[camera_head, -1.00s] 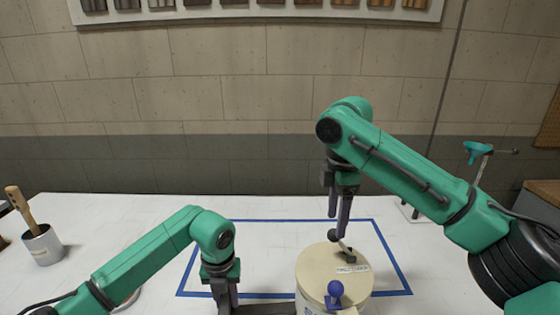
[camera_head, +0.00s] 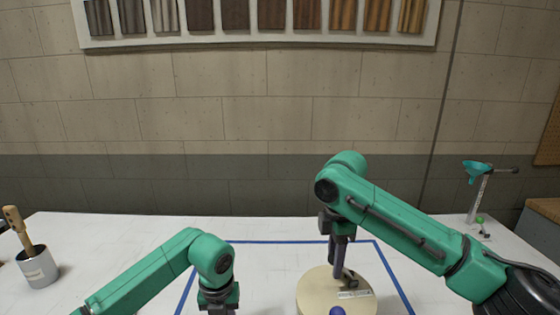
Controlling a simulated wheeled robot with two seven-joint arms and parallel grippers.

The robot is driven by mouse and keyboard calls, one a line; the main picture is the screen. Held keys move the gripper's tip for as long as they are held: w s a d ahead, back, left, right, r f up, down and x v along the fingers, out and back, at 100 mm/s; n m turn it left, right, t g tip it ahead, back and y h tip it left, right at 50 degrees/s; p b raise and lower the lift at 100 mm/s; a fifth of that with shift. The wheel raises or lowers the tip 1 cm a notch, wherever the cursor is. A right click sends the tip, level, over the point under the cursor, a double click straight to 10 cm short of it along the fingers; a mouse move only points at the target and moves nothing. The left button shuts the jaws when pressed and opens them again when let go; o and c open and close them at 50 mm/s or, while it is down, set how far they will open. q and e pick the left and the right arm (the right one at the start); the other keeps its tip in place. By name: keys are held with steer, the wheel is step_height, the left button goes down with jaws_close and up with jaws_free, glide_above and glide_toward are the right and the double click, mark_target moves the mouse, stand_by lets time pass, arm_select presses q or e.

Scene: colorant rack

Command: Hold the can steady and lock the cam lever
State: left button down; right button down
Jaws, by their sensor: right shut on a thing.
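The can (camera_head: 318,290) is a cream round drum whose lid shows at the bottom edge of the view; its lower body is out of frame. The cam lever (camera_head: 351,279) is a small dark fitting on the lid, mostly hidden by my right gripper. My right gripper (camera_head: 339,272) points down over the lid, its dark fingers shut on the lever. A blue knob (camera_head: 337,311) shows at the can's near side, cut off by the frame. My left gripper (camera_head: 218,301) points down left of the can; its fingertips are below the frame, so its grip is hidden.
Blue tape (camera_head: 275,242) outlines an area on the white table (camera_head: 110,245). A metal cup (camera_head: 38,268) with a wooden-handled tool stands at the left. A stand with a green funnel (camera_head: 475,170) is at the back right. Wood samples hang on the wall.

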stand_by(0.4)
steer(key=shift+w+d+r, duration=0.1)
steer(key=shift+d+r, duration=0.2)
steer(key=shift+d, duration=0.25)
steer(key=shift+w+d+r, duration=0.1)
steer(key=shift+d+r, duration=0.15)
steer(key=shift+d, duration=0.3)
steer(key=shift+d+r, duration=0.15)
steer(key=shift+d, duration=0.35)
steer(key=shift+d+r, duration=0.15)
steer(key=shift+d, duration=0.3)
steer(key=shift+d+r, duration=0.15)
steer(key=shift+d, duration=0.6)
steer(key=shift+d, duration=0.1)
steer(key=shift+w+d+r, duration=0.1)
steer(key=shift+d+r, duration=0.1)
steer(key=shift+d, duration=0.7)
